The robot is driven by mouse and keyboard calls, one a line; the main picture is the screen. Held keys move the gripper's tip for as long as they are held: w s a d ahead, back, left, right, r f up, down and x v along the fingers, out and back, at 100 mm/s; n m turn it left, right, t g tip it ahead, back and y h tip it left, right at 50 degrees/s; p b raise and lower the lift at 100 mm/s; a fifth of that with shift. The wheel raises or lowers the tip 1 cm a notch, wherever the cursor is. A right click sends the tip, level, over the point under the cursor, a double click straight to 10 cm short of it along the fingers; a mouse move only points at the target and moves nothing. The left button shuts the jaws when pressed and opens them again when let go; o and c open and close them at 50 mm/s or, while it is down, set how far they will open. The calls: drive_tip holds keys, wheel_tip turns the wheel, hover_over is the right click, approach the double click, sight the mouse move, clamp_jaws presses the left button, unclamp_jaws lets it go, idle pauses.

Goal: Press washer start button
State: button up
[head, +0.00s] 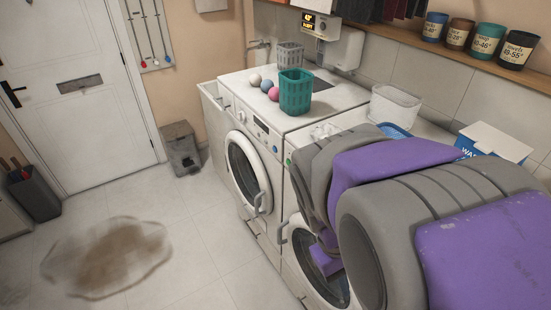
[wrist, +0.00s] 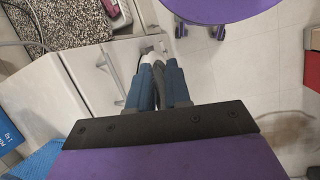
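Two white front-loading washers stand side by side in the head view. The left washer (head: 235,115) has a control strip (head: 262,128) with a dark display and small round knobs or buttons along its upper front. The right machine (head: 293,205) is partly covered by my grey and purple arm; a small green spot (head: 289,162) shows at its upper left corner. Which button is the start button cannot be read.
A teal basket (head: 296,92), a grey basket (head: 289,56) and several balls sit on the left washer. A white tub (head: 395,104) stands behind the right machine. A brown stain (head: 108,258) marks the floor. The floor left of the washers is mostly clear, towards the door (head: 75,85).

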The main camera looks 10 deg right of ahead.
drive_tip(key=w+d+h, duration=0.1)
drive_tip(key=w+d+n, duration=0.1)
drive_tip(key=w, duration=0.1)
drive_tip(key=w+d+h, duration=0.1)
drive_tip(key=w, duration=0.1)
drive_tip(key=shift+w+d+r+n+g+h, duration=0.25)
drive_tip(key=shift+d+r+n+g+h, duration=0.05)
drive_tip(key=shift+d+r+g, duration=0.1)
clamp_jaws()
drive_tip(key=w+d+n+t+h, duration=0.15)
drive_tip(key=w+n+h, duration=0.65)
drive_tip(key=w, duration=1.4)
drive_tip(key=w+a+f+n+t+h, duration=0.2)
drive_tip(key=w+a+f, duration=0.1)
drive_tip(key=w, duration=0.3)
drive_tip(key=w+a+f+n+t+h, duration=0.1)
drive_tip(key=w+a+f+n, duration=0.25)
drive_tip(key=w, duration=0.25)
drive_tip(key=w+a+f+n+t, duration=0.5)
drive_tip(key=a+f, duration=0.4)
drive_tip(key=a, duration=0.4)
drive_tip(key=shift+w+f+h+b, duration=0.3)
drive_tip(key=shift+w+f+b, duration=0.05)
drive_tip(key=shift+f+b, duration=0.05)
